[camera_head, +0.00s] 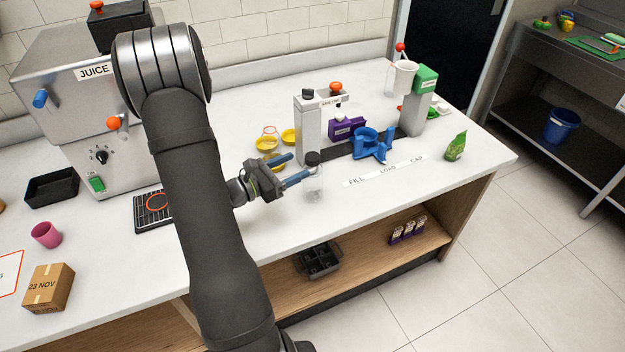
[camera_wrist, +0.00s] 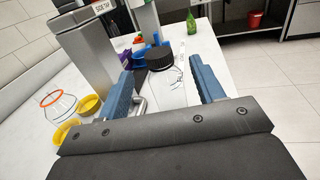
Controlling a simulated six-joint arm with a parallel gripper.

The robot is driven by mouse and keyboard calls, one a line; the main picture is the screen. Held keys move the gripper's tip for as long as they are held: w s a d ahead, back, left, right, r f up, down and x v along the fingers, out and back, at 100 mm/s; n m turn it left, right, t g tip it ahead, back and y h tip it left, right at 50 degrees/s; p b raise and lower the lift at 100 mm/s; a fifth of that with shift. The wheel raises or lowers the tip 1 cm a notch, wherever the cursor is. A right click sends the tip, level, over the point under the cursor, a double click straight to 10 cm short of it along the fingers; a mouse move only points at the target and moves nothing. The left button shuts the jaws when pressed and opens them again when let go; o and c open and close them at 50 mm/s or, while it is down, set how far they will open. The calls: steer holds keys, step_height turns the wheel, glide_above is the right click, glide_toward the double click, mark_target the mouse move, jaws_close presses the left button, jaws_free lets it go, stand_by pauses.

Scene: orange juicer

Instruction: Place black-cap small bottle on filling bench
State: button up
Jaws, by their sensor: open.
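The small clear bottle (camera_head: 314,186) with a black cap (camera_head: 312,158) stands upright near the front of the white counter, left of the FILL label (camera_head: 356,181). My gripper (camera_head: 300,168) is open, its blue fingers pointing right at the bottle. In the wrist view the bottle (camera_wrist: 168,86) stands between the two spread fingers of my gripper (camera_wrist: 165,88), with a gap on its right side; whether the left finger touches it I cannot tell. The filling bench, with a grey dispenser post (camera_head: 307,130) and a dark strip (camera_head: 340,152), lies just behind and right.
A blue holder (camera_head: 370,145) and a purple block (camera_head: 346,128) stand on the bench area. Yellow rings (camera_head: 267,144) lie behind my gripper. A green bottle (camera_head: 456,146) stands at the right. The juice machine (camera_head: 85,100) is at the left. The counter's front edge is close.

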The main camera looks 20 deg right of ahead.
mark_target(318, 154)
steer(key=shift+w+d, duration=0.3)
steer(key=shift+d, duration=1.1)
steer(key=shift+w+d, duration=0.3)
steer(key=shift+d, duration=1.15)
steer(key=shift+w+d, duration=0.3)
steer(key=shift+d, duration=1.1)
jaws_close()
steer(key=shift+r, duration=0.1)
